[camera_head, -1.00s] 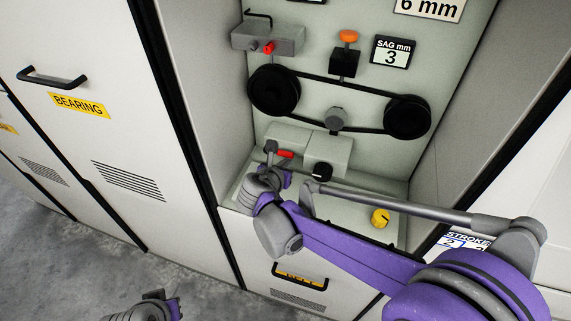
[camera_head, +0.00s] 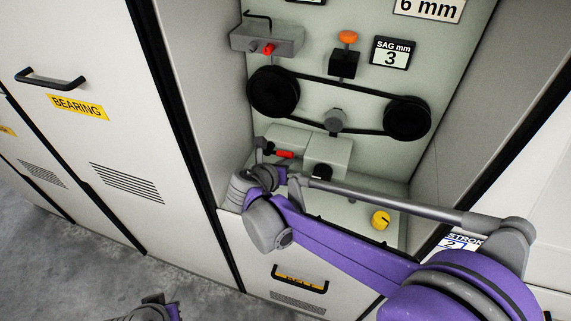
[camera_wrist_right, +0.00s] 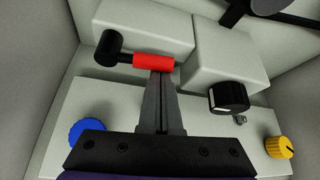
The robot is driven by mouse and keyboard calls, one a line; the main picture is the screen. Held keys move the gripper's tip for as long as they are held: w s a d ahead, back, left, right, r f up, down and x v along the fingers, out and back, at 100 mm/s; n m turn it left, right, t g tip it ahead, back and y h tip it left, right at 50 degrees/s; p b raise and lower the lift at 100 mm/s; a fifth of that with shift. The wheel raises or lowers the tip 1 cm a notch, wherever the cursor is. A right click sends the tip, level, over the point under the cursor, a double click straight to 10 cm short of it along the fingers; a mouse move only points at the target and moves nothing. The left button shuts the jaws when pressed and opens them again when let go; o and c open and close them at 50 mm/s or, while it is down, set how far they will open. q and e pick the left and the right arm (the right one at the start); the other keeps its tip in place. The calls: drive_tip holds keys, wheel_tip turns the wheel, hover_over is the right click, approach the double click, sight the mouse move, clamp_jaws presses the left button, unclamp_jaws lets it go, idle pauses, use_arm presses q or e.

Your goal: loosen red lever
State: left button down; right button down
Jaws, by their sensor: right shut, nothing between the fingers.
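A red lever handle (camera_head: 285,155) is on the lower light-grey block inside the open cabinet bay. In the right wrist view the red lever (camera_wrist_right: 153,61) lies nearly level, with its black hub (camera_wrist_right: 108,46) at its left end. My right gripper (camera_wrist_right: 161,76) is shut and empty, its fingertips right at the lower edge of the red handle; I cannot tell whether they touch. In the head view my right wrist hides most of the fingers. A second red handle (camera_head: 268,49) is on the upper grey block. Part of my left arm shows at the bottom left, its fingers unclear.
Right of the red lever is a block with a black knob (camera_wrist_right: 228,97). A yellow knob (camera_head: 380,220) and a blue knob (camera_wrist_right: 88,134) are on the ledge. Above run a belt and two black pulleys (camera_head: 273,91). Bay walls stand at both sides.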

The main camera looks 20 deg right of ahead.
sight(281, 153)
drive_tip(key=shift+w+a+r+n+g+h+b, duration=0.1)
drive_tip(key=shift+a+r+n+g+h+b, duration=0.15)
drive_tip(key=shift+r+n+h, duration=0.3)
drive_tip(key=shift+w+r+n+g+h+b, duration=0.15)
drive_tip(key=shift+r+n+h+b, duration=0.25)
drive_tip(key=shift+n+h, duration=0.25)
drive_tip(key=shift+w+a+r+n+g+h+b, duration=0.1)
drive_tip(key=shift+a+r+n+g+h+b, duration=0.2)
drive_tip(key=shift+r+n+h, duration=0.45)
drive_tip(key=shift+w+a+r, duration=0.2)
drive_tip(key=shift+a+r, duration=0.15)
drive_tip(key=shift+r, duration=0.1)
drive_tip(key=shift+w+a+r, duration=0.2)
drive_tip(key=shift+a+r, duration=0.1)
drive_tip(key=shift+r, duration=0.15)
drive_tip(key=shift+w+a, duration=0.1)
